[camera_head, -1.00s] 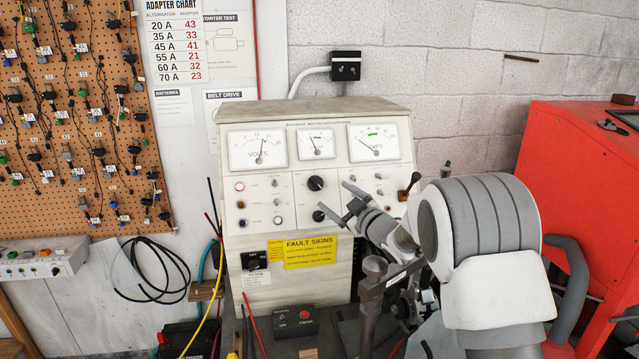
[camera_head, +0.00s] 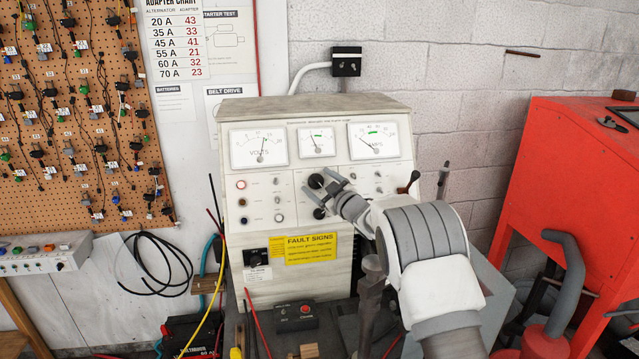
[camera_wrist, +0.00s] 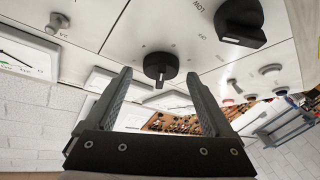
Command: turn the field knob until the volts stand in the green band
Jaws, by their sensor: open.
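The volts meter (camera_head: 258,148) is at the upper left of the test bench panel. Its needle leans slightly right of upright; whether its tip lies in a green band is too small to tell. A round black knob (camera_head: 316,181) sits below the middle meter, with a second black knob (camera_head: 319,213) under it. The labels naming the field knob cannot be read. My gripper (camera_head: 317,182) is open at the upper knob. In the wrist view the round knob (camera_wrist: 161,67) shows between and beyond my spread fingers (camera_wrist: 158,76); neither finger visibly touches it.
The amps meter (camera_head: 374,141) and a brown-tipped lever (camera_head: 408,184) are on the panel's right. A red cabinet (camera_head: 560,180) stands at right.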

